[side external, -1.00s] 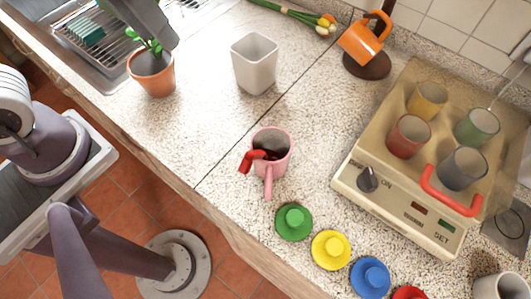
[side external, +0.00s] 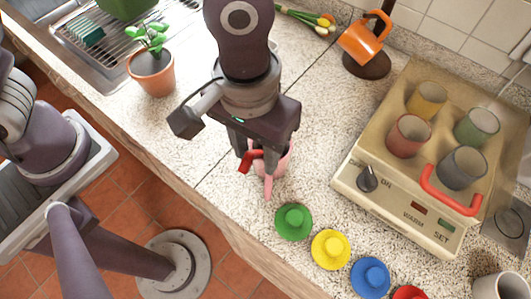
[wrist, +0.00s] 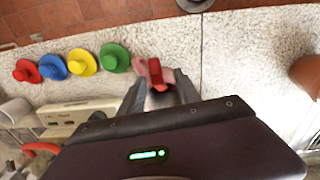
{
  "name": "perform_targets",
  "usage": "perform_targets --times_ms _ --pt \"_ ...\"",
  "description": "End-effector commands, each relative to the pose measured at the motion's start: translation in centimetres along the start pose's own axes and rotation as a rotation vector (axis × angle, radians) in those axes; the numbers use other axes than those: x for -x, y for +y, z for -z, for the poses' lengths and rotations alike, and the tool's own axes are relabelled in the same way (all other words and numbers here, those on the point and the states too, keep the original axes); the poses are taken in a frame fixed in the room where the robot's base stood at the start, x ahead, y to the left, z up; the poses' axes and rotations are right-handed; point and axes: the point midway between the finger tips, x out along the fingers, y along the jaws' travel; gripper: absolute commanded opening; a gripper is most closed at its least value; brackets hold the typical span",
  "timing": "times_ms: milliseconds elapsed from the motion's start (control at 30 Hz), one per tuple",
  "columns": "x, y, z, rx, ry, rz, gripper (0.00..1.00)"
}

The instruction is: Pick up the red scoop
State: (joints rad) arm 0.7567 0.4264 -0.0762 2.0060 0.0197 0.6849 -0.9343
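The red scoop (side external: 246,163) stands in the pink mug (side external: 269,186), its bent red handle sticking out over the rim. In the wrist view the red scoop (wrist: 155,74) shows between my two fingers, with part of the pink mug (wrist: 140,67) beside it. My gripper (side external: 256,152) points down over the mug, fingers at about rim height. My gripper (wrist: 161,80) looks open, with gaps between the fingers and the scoop handle. The scoop's bowl and most of the mug's opening are hidden.
Green (side external: 294,221), yellow (side external: 331,249), blue (side external: 370,277) and red (side external: 410,293) lids lie in front of the mug. A warmer (side external: 400,205) holding several cups stands at the right. A potted plant (side external: 152,75) is at the left. An orange mug (side external: 360,45) hangs at the back.

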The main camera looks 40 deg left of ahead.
Motion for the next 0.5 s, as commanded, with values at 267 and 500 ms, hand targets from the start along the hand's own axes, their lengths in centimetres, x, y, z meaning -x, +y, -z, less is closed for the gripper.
perform_targets --times_ms 267,500 --pt "0.05 -0.01 0.02 0.000 0.000 0.000 0.00" --pt "0.06 -0.02 0.02 0.000 0.000 0.000 0.00"
